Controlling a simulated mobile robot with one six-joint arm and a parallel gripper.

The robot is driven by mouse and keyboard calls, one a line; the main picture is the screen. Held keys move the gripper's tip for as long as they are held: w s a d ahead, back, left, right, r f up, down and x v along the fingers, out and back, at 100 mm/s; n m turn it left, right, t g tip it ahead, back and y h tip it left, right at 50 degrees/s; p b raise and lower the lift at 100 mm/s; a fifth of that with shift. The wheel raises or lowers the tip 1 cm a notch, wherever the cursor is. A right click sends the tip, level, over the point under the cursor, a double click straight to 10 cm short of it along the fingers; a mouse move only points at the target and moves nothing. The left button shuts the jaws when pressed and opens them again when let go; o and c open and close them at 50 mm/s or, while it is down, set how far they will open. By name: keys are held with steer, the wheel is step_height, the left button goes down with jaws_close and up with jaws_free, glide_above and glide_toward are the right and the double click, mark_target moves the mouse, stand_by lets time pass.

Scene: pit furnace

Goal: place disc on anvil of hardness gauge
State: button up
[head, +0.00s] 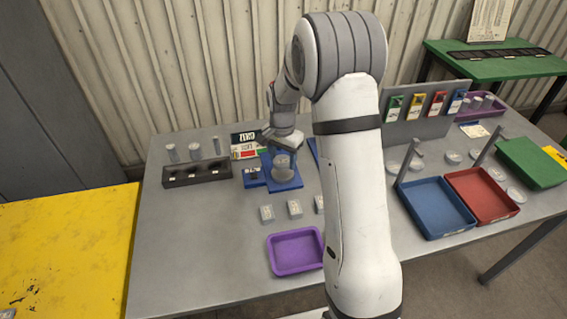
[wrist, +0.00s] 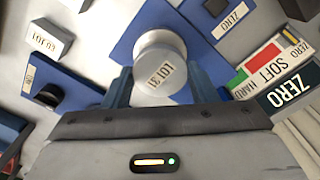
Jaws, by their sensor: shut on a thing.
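My gripper (wrist: 160,88) is shut on a grey disc (wrist: 160,75) with a lot label on its face, one blue-grey finger on either side. The blue hardness gauge (wrist: 122,45) lies behind the disc in the wrist view, with a pale round part, likely the anvil (wrist: 152,40), partly covered by it. I cannot tell whether disc and anvil touch. In the head view my gripper (head: 283,143) is directly over the blue gauge (head: 285,186), and the wrist hides part of what is there.
A small blue box (head: 252,177) stands left of the gauge, and a ZERO / SOFT / HARD card (head: 247,145) behind it. A dark rack (head: 197,172) is at left. Several small labelled blocks (head: 267,214) and a purple tray (head: 295,252) are in front. Blue (head: 436,207) and red trays (head: 482,195) are at right.

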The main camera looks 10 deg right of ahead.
mark_target(283, 161)
steer(key=shift+f, duration=1.45)
steer(key=shift+f, duration=0.1)
steer(key=shift+f, duration=0.15)
steer(key=o, duration=1.2)
